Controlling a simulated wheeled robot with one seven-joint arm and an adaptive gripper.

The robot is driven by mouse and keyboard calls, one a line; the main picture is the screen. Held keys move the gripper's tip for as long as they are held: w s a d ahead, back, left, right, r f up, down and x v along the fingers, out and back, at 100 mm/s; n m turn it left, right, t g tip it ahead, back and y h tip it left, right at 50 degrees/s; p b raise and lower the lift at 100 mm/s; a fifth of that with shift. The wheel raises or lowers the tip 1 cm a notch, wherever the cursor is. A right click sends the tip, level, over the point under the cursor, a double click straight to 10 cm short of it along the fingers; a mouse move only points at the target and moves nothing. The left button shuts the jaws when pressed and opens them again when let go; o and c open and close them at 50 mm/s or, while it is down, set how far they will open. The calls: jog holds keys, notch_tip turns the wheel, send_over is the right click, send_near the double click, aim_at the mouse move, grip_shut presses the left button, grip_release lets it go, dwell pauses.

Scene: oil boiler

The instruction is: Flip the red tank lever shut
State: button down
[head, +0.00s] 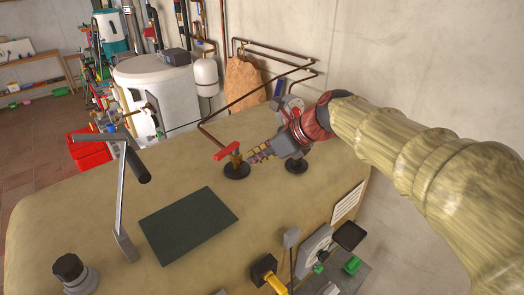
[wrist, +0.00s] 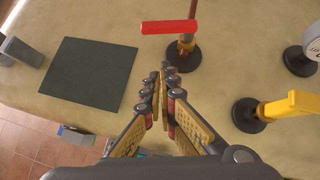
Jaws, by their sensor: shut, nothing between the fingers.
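The red tank lever (head: 229,150) sits on a brass valve (head: 236,160) that rises from a black round base (head: 236,171) on the tan tank top. In the wrist view the red lever (wrist: 169,27) lies crosswise above the brass valve body (wrist: 185,45), with a thin copper pipe going up from it. My gripper (head: 257,155) is shut and empty, just right of the valve in the head view. In the wrist view my gripper's fingertips (wrist: 165,70) are together, pointing at the valve base, below the lever. I see no clear contact with the lever.
A dark green mat (head: 188,224) lies on the tank top. A yellow-handled valve (wrist: 290,104) stands to the right in the wrist view. A grey bent handle (head: 122,190) stands at left. Copper pipes run behind the lever. The wall is close on the right.

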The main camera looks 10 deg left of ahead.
aim_at(227, 154)
jog(key=w+a+f+p, duration=0.1)
jog(key=w+a+f, duration=0.2)
jog(key=a, duration=0.3)
jog(key=shift+a+p, duration=0.25)
jog(key=shift+p, duration=0.05)
jog(key=shift+a, duration=0.1)
jog(key=a+p, duration=0.2)
jog(key=p, duration=0.1)
jog(key=shift+s+f, duration=0.1)
jog(key=shift+d, duration=0.1)
dwell(0.4)
